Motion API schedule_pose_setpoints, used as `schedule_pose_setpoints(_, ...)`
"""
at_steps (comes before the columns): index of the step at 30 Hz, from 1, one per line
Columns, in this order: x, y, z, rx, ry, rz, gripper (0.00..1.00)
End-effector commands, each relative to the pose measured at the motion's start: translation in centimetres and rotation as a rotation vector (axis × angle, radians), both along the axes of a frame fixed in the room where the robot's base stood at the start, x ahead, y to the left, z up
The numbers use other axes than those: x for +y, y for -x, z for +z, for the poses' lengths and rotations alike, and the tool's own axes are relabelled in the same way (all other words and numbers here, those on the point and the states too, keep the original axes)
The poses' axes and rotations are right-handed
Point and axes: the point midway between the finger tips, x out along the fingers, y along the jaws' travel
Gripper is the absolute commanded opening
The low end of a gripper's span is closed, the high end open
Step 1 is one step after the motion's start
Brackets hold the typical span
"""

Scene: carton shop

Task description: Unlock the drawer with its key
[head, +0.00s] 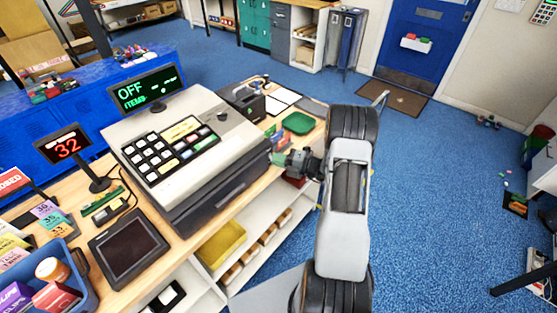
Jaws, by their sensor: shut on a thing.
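The beige cash register (170,140) stands on the wooden counter, with its keypad facing up. Its dark drawer (222,197) sits below the body and looks closed. My gripper (281,158) is at the right end of the register, close to the drawer's right corner. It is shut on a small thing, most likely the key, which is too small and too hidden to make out. I cannot tell whether its tip touches the lock, and the keyhole is not visible.
The register's display (147,88) reads OFF. A green tray (298,123) and a dark box (247,101) lie behind my gripper on the counter. A card terminal (130,248) and a blue bin (78,283) are at the front left.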

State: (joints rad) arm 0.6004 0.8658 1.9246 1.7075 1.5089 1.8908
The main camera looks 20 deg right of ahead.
Motion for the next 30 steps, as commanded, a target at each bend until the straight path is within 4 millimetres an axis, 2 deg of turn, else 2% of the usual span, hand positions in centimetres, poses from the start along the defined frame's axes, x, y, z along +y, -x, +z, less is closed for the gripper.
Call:
schedule_pose_setpoints(8,0.05,0.0,0.14,-0.07,0.157,-0.001,0.0)
schedule_pose_setpoints(30,0.35,0.11,0.07,-0.364,0.796,0.001,0.0)
